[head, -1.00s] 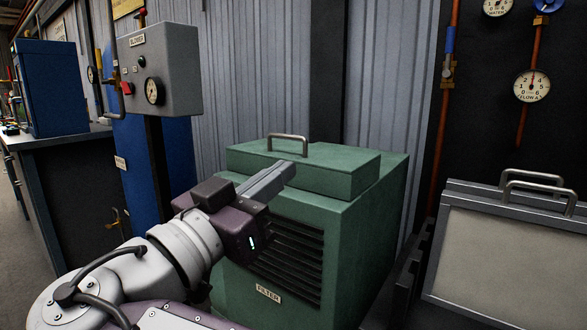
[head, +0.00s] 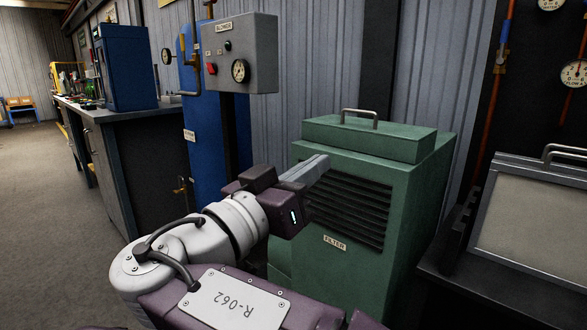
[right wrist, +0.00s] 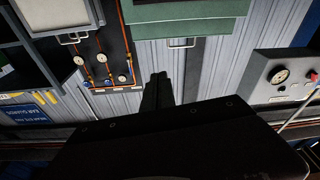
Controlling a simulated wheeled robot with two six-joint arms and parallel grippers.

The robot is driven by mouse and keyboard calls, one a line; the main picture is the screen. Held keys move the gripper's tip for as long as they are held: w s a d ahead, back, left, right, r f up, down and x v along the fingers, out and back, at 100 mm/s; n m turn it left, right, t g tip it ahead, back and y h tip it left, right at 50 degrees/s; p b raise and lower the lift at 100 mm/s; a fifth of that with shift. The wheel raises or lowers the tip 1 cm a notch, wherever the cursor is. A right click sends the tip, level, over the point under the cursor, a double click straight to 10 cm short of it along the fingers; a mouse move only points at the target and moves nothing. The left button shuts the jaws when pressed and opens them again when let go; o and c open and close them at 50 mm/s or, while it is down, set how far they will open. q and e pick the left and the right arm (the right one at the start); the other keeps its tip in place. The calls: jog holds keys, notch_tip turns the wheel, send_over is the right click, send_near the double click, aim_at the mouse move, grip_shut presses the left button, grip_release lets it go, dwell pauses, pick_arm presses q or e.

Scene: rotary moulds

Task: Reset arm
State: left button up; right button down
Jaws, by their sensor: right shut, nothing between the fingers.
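My right gripper (head: 312,170) is shut and empty. In the head view its fingers point up and to the right, in front of the green filter box (head: 372,215), overlapping its louvred front near the lid. I cannot tell whether they touch it, though the right wrist view shows free space around the closed fingertips (right wrist: 158,78). In that view the green box (right wrist: 185,22) is at the top. My right arm is bent, with its label plate R-062 facing up. My left gripper is not in view.
A dark workbench (head: 120,150) with a blue unit (head: 128,65) is at left. A framed panel (head: 525,225) is at right. Open floor (head: 45,220) lies at left.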

jog(key=w+d+f+n+g+y+p, duration=0.1)
jog(key=w+d+f+n+g, duration=0.15)
jog(key=f, duration=0.45)
jog(key=w+d+f+n+g+y+p, duration=0.2)
jog(key=d+f+n, duration=0.15)
jog(key=f, duration=0.35)
jog(key=w+d+f+n+g+y+p, duration=0.1)
jog(key=w+d+f+n+g, duration=0.2)
jog(key=f, duration=0.4)
jog(key=s+d+f+m+g+y+p, duration=0.2)
jog(key=s+d+f+g+y+p, duration=0.15)
jog(key=s+f, duration=0.55)
jog(key=s+d+f+m+g+y+p, duration=0.1)
jog(key=s+d+f+g+y+p, duration=0.3)
jog(key=s+f, duration=0.5)
notch_tip(320, 180, up, 37)
jog(key=a+y+p, duration=0.1)
jog(key=p, duration=3.5)
jog(key=shift+a+r+t+p, duration=0.2)
jog(key=shift+t+p, duration=0.1)
jog(key=shift+t, duration=0.1)
jog(key=shift+y, duration=0.25)
